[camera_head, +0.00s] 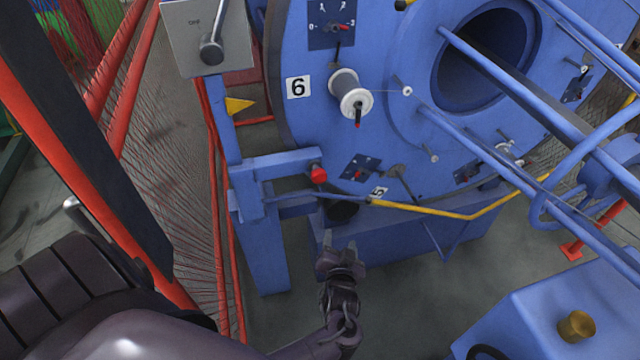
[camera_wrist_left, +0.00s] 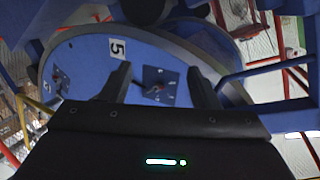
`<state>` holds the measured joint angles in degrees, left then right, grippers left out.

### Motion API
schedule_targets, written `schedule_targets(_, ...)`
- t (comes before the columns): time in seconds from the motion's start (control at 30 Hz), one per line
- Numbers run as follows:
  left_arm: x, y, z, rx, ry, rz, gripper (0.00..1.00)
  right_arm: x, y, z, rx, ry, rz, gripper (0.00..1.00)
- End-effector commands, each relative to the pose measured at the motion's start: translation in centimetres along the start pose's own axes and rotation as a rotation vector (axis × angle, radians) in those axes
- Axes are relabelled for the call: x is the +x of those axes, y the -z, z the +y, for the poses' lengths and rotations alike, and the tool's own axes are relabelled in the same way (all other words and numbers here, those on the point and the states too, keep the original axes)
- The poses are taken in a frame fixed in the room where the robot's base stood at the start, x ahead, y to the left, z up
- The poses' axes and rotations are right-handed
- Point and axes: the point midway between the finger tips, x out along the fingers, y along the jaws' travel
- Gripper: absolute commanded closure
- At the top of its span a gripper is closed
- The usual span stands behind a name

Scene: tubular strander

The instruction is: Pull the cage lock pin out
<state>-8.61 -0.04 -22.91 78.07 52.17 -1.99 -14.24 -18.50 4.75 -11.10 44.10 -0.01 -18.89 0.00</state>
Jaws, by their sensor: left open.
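The likely cage lock pin is a red-knobbed pin (camera_head: 318,174) on a blue bracket (camera_head: 270,172) beside the blue cage disc (camera_head: 385,155). The knob sits close to the disc's rim, and I cannot tell how deep the pin goes. My left gripper (camera_head: 341,246) is below the knob in the head view, apart from it and empty. In the left wrist view its two fingers (camera_wrist_left: 158,85) are spread, with the disc's face and the "5" label (camera_wrist_left: 117,48) beyond them. I cannot make out the red knob there. My right gripper is not in view.
A grey switch box (camera_head: 208,38) with a lever stands on the blue post. A red mesh guard (camera_head: 185,165) runs along the left. A yellow and blue rod (camera_head: 430,212) crosses right of the gripper. A blue box with a brass knob (camera_head: 577,326) is at lower right.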

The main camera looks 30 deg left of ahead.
Motion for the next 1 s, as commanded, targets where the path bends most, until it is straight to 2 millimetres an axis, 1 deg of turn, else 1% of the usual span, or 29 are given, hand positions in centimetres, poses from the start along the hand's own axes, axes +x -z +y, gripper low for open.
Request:
schedule_targets(0.03, -0.2, 4.0, -1.8, -0.068, 0.095, 0.064, 0.45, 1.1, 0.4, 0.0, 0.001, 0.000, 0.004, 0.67)
schedule_targets(0.1, -1.2, 7.9, -4.8, -0.140, 0.209, 0.114, 0.45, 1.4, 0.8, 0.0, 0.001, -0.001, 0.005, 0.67)
schedule_targets(0.2, -2.9, 11.0, -8.0, -0.219, 0.324, 0.144, 0.45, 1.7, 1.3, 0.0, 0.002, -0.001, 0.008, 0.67)
schedule_targets(0.23, -3.3, 11.6, -8.7, -0.235, 0.347, 0.148, 0.45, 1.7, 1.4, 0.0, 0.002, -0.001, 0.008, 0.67)
schedule_targets(0.3, -3.9, 12.4, -9.8, -0.261, 0.384, 0.153, 0.45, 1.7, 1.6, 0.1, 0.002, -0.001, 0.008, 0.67)
schedule_targets(0.4, -3.6, 12.8, -10.8, -0.273, 0.405, 0.154, 0.45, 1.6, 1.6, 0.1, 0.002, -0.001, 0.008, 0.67)
schedule_targets(0.47, -2.9, 12.9, -11.2, -0.273, 0.408, 0.154, 0.45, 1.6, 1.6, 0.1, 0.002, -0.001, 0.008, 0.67)
schedule_targets(0.7, 0.6, 13.3, -12.7, -0.272, 0.405, 0.155, 0.45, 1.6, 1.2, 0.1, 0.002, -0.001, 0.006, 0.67)
schedule_targets(0.8, 1.8, 13.3, -13.2, -0.272, 0.404, 0.153, 0.45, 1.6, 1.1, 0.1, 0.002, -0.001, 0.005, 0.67)
schedule_targets(0.9, 2.5, 13.4, -13.5, -0.273, 0.403, 0.153, 0.45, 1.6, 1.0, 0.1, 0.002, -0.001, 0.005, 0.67)
schedule_targets(1.0, 2.8, 13.4, -13.6, -0.274, 0.402, 0.152, 0.45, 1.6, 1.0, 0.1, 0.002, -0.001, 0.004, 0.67)
